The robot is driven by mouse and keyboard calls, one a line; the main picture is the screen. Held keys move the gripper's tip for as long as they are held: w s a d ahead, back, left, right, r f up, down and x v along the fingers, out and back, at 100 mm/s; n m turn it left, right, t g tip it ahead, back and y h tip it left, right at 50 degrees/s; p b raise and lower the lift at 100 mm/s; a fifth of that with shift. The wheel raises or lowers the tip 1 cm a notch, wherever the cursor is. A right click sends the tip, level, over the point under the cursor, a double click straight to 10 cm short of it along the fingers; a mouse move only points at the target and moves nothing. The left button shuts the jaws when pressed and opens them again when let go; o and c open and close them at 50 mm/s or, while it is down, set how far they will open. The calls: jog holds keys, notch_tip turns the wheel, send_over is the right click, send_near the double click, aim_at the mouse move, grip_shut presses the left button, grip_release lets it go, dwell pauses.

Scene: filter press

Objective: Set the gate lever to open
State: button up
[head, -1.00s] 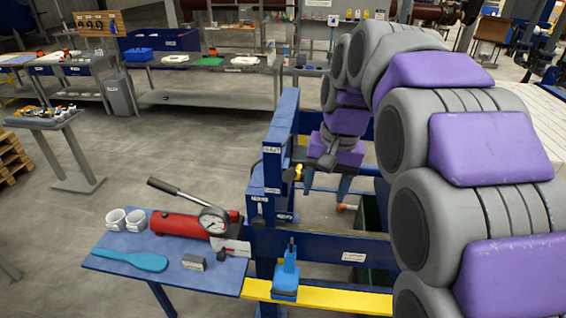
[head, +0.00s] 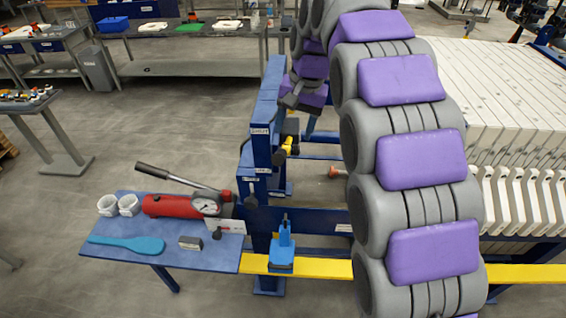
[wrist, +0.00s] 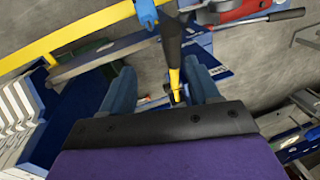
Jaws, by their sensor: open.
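My gripper (wrist: 160,68) is open, its two blue-grey fingers apart in the wrist view. A black and yellow lever-like bar (wrist: 173,48) shows between the fingers in that view; I cannot tell whether they touch it. In the head view a yellow handle with black parts (head: 288,147) sits on the blue post (head: 264,130), just below my gripper (head: 309,124). Lower on the post is a small black lever (head: 251,190). A blue block with an upright lever (head: 282,248) stands on the yellow rail. I cannot tell which one is the gate lever. My arm hides part of the frame.
A blue side table (head: 170,255) holds a red hand pump with a gauge (head: 172,206), white cups (head: 118,205), a blue paddle (head: 127,244) and a small grey block (head: 190,243). White filter plates (head: 510,90) fill the right.

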aim_at(273, 164)
jog(key=a+f, duration=0.1)
jog(key=f, duration=0.1)
jog(key=a+f, duration=0.2)
jog(key=f, duration=0.1)
jog(key=a+f, duration=0.2)
jog(key=f, duration=0.1)
jog(key=shift+s, duration=0.1)
jog(key=f, duration=0.1)
jog(key=d+f, duration=0.1)
jog(key=f, duration=0.2)
jog(key=shift+w+d+f, duration=0.3)
jog(key=shift+d+f, duration=0.05)
jog(key=shift+d, duration=0.05)
jog(key=shift+s+a+f, duration=0.1)
jog(key=shift+a, duration=0.8)
jog(key=shift+c, duration=0.2)
jog(key=shift+a, duration=0.15)
jog(key=shift+c, duration=0.8)
jog(key=shift+d, duration=0.65)
jog(key=c, duration=0.5)
jog(key=shift+a, duration=0.15)
grip_shut()
